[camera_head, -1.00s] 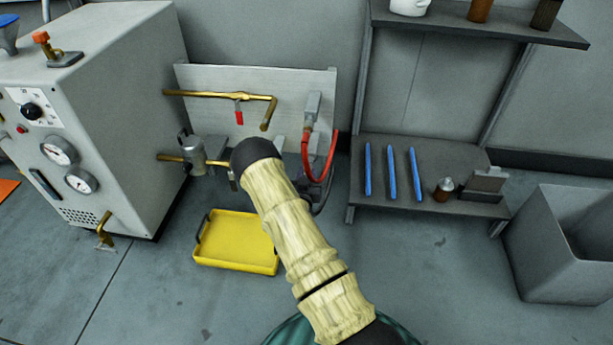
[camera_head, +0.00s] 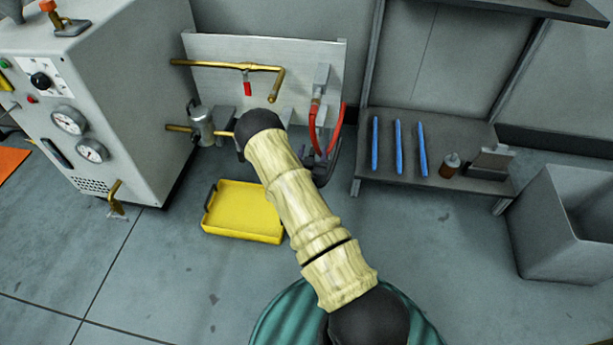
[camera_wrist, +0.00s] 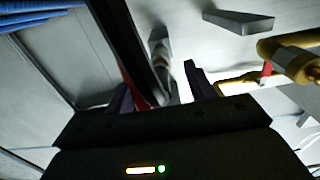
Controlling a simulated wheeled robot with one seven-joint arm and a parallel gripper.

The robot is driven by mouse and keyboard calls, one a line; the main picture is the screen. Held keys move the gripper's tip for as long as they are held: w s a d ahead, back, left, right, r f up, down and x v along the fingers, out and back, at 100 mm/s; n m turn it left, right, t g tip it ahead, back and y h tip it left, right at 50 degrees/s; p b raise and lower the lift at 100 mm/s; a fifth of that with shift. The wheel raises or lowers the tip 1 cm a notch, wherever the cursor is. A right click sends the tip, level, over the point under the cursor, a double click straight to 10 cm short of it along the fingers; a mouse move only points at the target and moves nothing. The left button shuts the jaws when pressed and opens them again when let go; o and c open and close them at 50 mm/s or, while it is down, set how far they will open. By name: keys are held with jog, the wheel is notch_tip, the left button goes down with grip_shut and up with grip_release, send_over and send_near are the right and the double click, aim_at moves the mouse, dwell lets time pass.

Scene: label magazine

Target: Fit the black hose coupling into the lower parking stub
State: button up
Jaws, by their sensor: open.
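My gripper (camera_wrist: 157,88) is open in the wrist view, its two dark fingers spread. A thick black bar or hose-like length (camera_wrist: 133,45) runs down between the fingers; I cannot tell whether they touch it. A grey fitting (camera_wrist: 160,45) shows just beyond. A black hose (camera_head: 328,168) hangs low at the panel's right side, partly behind my arm. Its coupling and the lower parking stub are not clearly visible. A grey upper stub (camera_head: 321,78) carries a red hose (camera_head: 313,130), which loops down beside the black one.
The pale panel (camera_head: 215,75) bears a brass pipe (camera_head: 225,65) with a red-handled valve. A yellow tray (camera_head: 242,212) lies on the floor below. A grey machine (camera_head: 130,90) stands left, a shelf (camera_head: 440,165) with blue rods right, and a grey bin (camera_head: 570,225) farther right.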

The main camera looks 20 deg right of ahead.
jog(key=p+v, duration=0.5)
jog(key=v, duration=0.9)
dwell(0.4)
